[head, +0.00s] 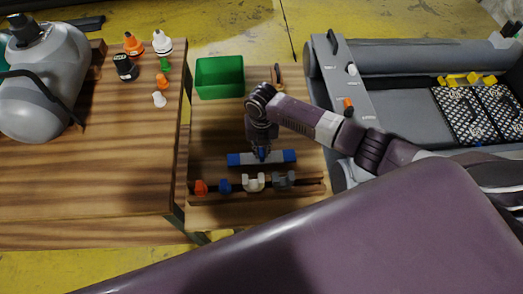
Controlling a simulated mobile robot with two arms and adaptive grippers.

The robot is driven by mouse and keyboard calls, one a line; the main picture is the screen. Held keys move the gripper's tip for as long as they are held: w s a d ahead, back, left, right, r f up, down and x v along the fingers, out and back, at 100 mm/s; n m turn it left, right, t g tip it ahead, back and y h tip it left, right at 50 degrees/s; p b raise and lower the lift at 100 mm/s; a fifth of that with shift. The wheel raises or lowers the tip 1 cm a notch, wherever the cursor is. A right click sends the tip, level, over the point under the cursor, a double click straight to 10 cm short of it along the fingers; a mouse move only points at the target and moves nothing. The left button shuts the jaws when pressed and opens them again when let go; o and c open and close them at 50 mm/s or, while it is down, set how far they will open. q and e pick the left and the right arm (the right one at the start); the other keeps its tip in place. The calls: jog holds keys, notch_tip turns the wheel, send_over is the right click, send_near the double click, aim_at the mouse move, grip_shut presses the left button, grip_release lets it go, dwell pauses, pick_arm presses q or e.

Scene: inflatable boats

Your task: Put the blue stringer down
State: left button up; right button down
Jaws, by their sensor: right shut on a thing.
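The blue stringer (234,159) is a short bar with blue ends and a paler grey middle. It lies level across the picture over the small wooden table (215,130). My right gripper (262,156) points down and is shut on the middle of the bar. The gripper hides part of the bar's middle, and I cannot tell whether the bar touches the table top. My left gripper is not in view.
A rack (310,191) with orange, blue, white and grey clips stands just in front of the bar. A green bin (219,77) stands behind. A grey inflatable boat (400,60) lies right. A larger table (90,170) at left holds a tank (45,85) and several valves.

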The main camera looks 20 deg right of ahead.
aim_at(261, 152)
jog(key=shift+f, duration=0.2)
jog(key=c, duration=1.9)
grip_release()
jog(key=shift+c, duration=0.2)
jog(key=shift+r, duration=0.25)
notch_tip(261, 152, up, 12)
jog(key=shift+f, duration=0.15)
